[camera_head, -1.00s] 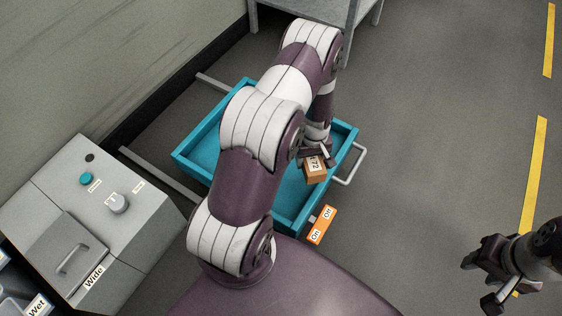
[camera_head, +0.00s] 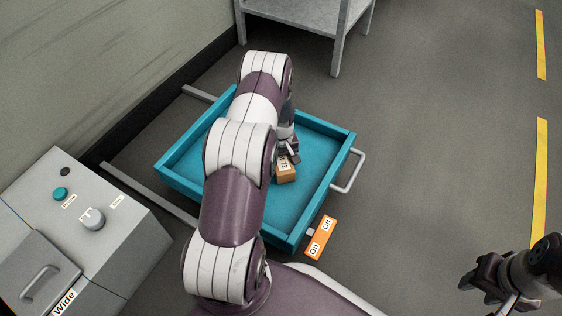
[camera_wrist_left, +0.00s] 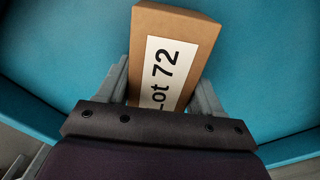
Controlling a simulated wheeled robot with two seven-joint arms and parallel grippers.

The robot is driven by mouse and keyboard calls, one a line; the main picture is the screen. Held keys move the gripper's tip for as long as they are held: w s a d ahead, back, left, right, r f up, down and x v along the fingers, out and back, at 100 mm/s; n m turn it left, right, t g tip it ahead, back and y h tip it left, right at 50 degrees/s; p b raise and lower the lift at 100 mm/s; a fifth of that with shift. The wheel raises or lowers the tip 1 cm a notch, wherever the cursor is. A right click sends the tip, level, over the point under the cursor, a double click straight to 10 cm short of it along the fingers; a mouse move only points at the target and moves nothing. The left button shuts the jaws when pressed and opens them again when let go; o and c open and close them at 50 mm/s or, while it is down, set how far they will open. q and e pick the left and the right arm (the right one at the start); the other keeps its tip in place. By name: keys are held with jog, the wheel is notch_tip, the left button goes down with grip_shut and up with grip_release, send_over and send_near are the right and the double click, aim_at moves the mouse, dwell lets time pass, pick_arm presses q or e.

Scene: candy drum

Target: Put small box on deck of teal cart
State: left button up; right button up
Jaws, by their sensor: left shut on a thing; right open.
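The small box (camera_head: 287,174) is brown cardboard with a white label; in the left wrist view the box (camera_wrist_left: 172,50) reads "Lot 72". My left gripper (camera_head: 289,158) is shut on it, with a finger on each side in the left wrist view (camera_wrist_left: 165,90). The teal cart (camera_head: 323,190) has a raised rim around a flat deck. The box is over the deck, inside the rim; whether it touches the deck I cannot tell. My left arm hides part of the cart. My right gripper (camera_head: 484,293) is open and empty at the lower right, away from the cart.
An orange On/Off plate (camera_head: 320,238) and a grey handle (camera_head: 349,172) are at the cart's near and right sides. A grey control console (camera_head: 75,235) stands at left. A grey table (camera_head: 310,17) stands behind the cart. Open floor lies to the right.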

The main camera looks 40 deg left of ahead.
pick_arm(q)
jog(key=shift+f, duration=0.15)
jog(key=o, duration=1.1)
notch_tip(320, 180, up, 12)
jog(key=p, duration=0.7)
jog(key=shift+f+p, duration=0.15)
jog(key=shift+p, duration=0.15)
jog(key=s+d+r+m, duration=0.3)
jog(key=d+r+m, duration=0.1)
jog(key=d+r, duration=0.75)
jog(key=s+d+r+m+t, duration=0.1)
jog(key=s+d+r+m, duration=0.65)
jog(key=s+r, duration=0.4)
notch_tip(320, 180, up, 45)
jog(key=s+n+p, duration=0.1)
jog(key=p, duration=4.6)
jog(key=shift+s+d, duration=0.2)
